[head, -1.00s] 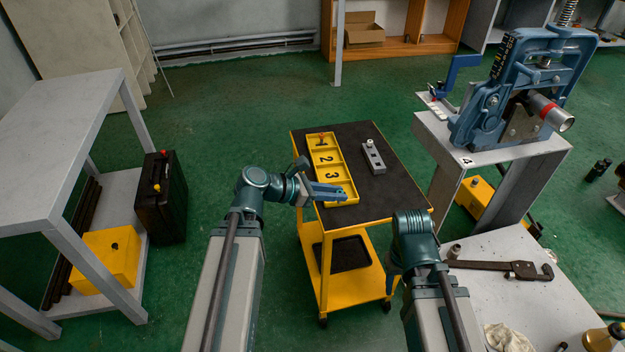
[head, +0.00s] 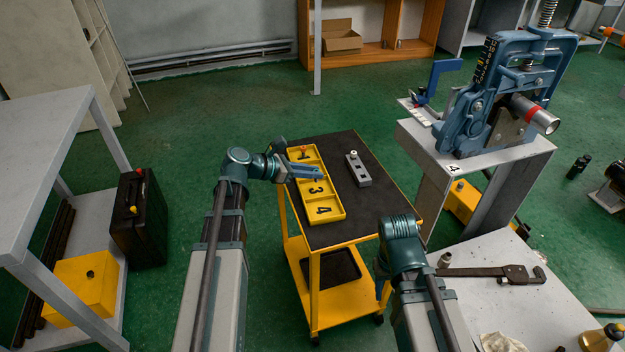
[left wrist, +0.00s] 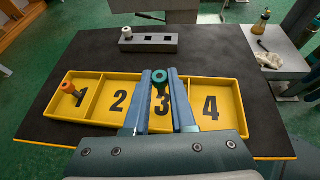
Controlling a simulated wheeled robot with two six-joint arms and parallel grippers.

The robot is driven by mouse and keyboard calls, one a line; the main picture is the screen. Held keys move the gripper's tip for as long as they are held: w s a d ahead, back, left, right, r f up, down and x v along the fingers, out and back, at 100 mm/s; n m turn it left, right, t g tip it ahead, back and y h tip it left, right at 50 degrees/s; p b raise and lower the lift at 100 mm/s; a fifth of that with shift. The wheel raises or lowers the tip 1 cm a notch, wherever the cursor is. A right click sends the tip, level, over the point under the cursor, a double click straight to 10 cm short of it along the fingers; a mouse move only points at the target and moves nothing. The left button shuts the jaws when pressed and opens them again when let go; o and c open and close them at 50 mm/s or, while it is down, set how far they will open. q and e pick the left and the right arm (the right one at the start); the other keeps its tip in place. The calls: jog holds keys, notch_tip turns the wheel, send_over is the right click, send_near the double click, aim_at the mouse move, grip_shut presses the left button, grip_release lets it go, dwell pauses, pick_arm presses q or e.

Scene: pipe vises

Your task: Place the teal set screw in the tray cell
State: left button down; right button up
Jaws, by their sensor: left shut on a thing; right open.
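My left gripper (head: 320,174) is shut on the teal set screw (left wrist: 158,76), which sits upright between the fingertips in the left wrist view. In the head view the screw cannot be made out. The yellow tray (head: 341,206) has cells numbered 1 to 4. The gripper hangs above it, covering cell 2 in the head view and lining up with cell 3 (left wrist: 162,114) in the left wrist view. My right gripper (head: 382,290) barely shows, low beside the cart and away from the tray.
A grey block (head: 358,170) with holes stands on the dark cart top (head: 340,147), holding a pale-topped screw (left wrist: 127,32). A bench with a wrench (head: 495,273) stands at the right. A blue vise (head: 480,105) is on a stand behind it.

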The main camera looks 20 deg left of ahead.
pick_arm(q)
jog(key=shift+f+b, duration=1.75)
jog(key=shift+f, duration=0.15)
jog(key=c, duration=0.8)
grip_release()
jog(key=shift+o, duration=0.2)
jog(key=shift+r, duration=0.35)
jog(key=p+v, duration=0.5)
jog(key=v, duration=0.7)
jog(key=shift+f, duration=0.2)
